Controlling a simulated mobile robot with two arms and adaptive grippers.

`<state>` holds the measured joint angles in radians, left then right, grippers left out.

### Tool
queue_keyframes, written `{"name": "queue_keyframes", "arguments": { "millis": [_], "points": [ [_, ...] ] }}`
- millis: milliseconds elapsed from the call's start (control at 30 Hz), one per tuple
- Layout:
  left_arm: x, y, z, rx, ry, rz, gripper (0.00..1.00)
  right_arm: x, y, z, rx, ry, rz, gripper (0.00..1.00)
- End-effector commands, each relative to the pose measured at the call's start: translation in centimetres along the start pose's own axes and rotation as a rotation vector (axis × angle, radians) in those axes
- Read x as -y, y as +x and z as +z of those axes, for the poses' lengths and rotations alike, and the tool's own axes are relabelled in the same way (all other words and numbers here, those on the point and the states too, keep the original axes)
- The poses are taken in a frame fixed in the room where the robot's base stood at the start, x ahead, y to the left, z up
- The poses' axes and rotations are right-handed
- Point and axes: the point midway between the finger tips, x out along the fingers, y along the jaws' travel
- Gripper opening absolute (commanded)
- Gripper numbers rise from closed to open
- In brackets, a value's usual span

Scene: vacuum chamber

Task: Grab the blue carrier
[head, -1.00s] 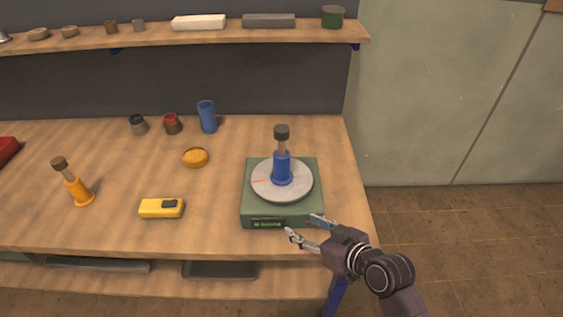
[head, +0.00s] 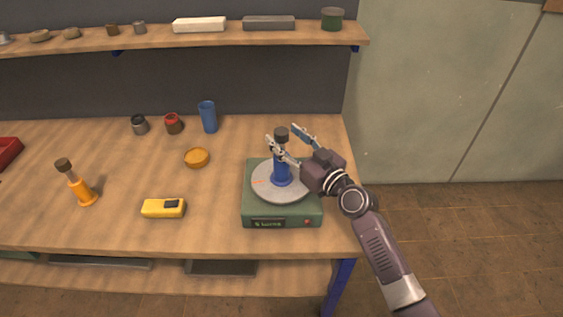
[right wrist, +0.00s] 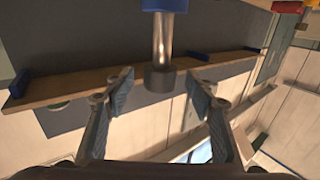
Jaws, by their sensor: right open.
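The blue carrier (head: 282,172) has a blue base, a metal stem and a dark cap. It stands upright on the round grey plate of a green device. In the right wrist view the carrier (right wrist: 163,40) appears upside down, its cap in line with the gap between my fingers. My right gripper (head: 281,133) is open, with its fingers spread on either side of the carrier's upper part. I cannot tell whether either finger touches it. My left gripper is not in view.
The green device (head: 265,213) sits near the table's right end. An orange carrier (head: 82,192), a yellow box (head: 163,208), an orange dish (head: 197,157) and a blue cup (head: 208,117) stand to its left. A shelf (head: 230,38) runs above the table.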

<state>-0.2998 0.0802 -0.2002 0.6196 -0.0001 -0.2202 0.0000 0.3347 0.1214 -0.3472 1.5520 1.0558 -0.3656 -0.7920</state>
Motion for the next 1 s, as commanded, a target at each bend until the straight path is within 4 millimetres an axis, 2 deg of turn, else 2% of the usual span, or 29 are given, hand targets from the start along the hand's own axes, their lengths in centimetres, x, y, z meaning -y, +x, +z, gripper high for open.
{"name": "queue_keyframes", "arguments": {
  "millis": [167,433,900,1000],
  "points": [
    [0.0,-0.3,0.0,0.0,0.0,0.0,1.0,0.0,1.8,0.0,0.002,0.001,-0.001,0.5],
    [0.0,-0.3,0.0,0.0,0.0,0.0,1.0,0.1,2.0,0.1,0.001,-0.001,-0.001,0.5],
    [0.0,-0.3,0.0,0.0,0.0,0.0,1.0,0.1,2.0,0.1,0.002,-0.001,-0.001,0.0],
    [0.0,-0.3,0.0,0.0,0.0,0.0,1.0,0.1,2.0,0.1,0.002,-0.001,-0.001,0.0]
  ]
}}
